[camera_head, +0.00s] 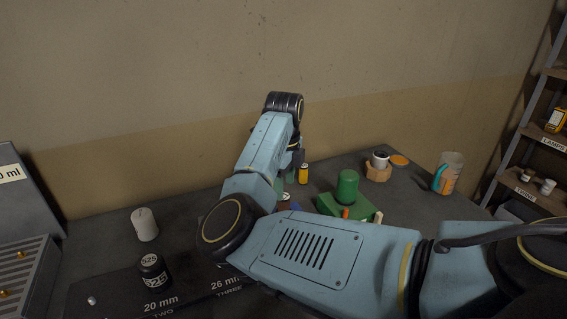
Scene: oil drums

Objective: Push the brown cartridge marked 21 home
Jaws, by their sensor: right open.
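I cannot make out a brown cartridge marked 21; my right arm covers the middle of the bench. A black rack (120,291) at the front left is lettered 20 mm TWO and 26 mm THREE. A black cylinder marked 525 (151,270) stands upright in or on it. The rack's right end is hidden behind my arm. My right gripper (296,162) hangs below the wrist, open, mostly hidden behind my forearm; its fingertips do not show clearly. My left gripper is not in view.
A white cylinder (145,224) stands behind the rack. A green cylinder (347,186) sits on a green block (362,210). A small yellow and black cylinder (303,174), a wooden holder (377,172) and a glass jar (448,172) stand farther back. Shelves (540,134) rise at right.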

